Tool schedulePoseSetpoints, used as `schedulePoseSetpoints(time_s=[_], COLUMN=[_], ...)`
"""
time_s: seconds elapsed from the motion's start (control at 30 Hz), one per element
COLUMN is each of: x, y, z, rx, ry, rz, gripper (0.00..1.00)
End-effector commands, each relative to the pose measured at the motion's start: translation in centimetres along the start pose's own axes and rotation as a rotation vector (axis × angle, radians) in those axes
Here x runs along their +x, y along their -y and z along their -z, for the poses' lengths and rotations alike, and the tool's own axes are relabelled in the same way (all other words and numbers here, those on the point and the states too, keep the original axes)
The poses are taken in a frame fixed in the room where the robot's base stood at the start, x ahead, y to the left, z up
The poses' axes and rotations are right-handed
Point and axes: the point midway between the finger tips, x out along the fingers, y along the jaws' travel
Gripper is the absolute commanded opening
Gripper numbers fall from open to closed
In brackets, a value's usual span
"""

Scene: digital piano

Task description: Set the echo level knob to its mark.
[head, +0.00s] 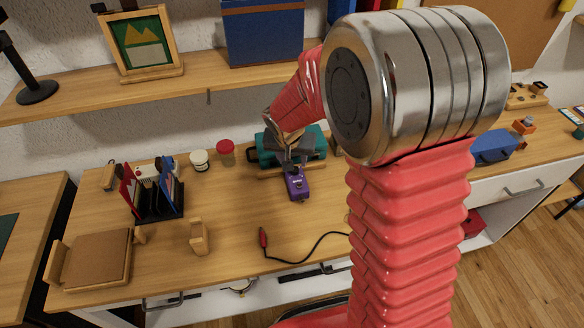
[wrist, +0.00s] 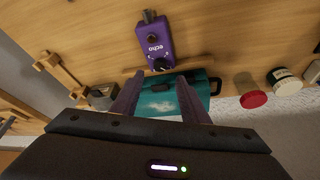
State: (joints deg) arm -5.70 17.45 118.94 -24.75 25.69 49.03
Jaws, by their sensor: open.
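A purple pedal labelled "echo" (wrist: 153,42) lies on the wooden desk; it also shows in the head view (head: 296,187). A dark knob (wrist: 161,64) sits at the pedal's end nearest my gripper in the wrist view. Its pointer and mark are too small to read. My gripper (wrist: 160,77) is open and empty, with one finger on each side of the knob's line; it also shows in the head view (head: 289,160), over the pedal's far end. I cannot tell whether the fingers reach down to the knob's height. My gripper hides part of the pedal in the head view.
A teal case (head: 318,142) stands just behind the pedal, below my fingers in the wrist view. A white jar (head: 199,161) and a red-lidded jar (head: 225,153) stand left. A cable with a red plug (head: 263,238) lies in front. A shelf (head: 200,84) runs above the desk.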

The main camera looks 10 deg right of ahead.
Motion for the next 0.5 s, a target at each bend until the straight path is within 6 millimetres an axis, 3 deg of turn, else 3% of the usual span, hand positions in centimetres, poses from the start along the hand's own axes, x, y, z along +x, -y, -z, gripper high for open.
schedulePoseSetpoints(time_s=[0.5], x=[6.3], y=[0.0], z=[0.0], rx=[-0.001], ry=[0.001], rz=[-0.001], gripper=[0.41])
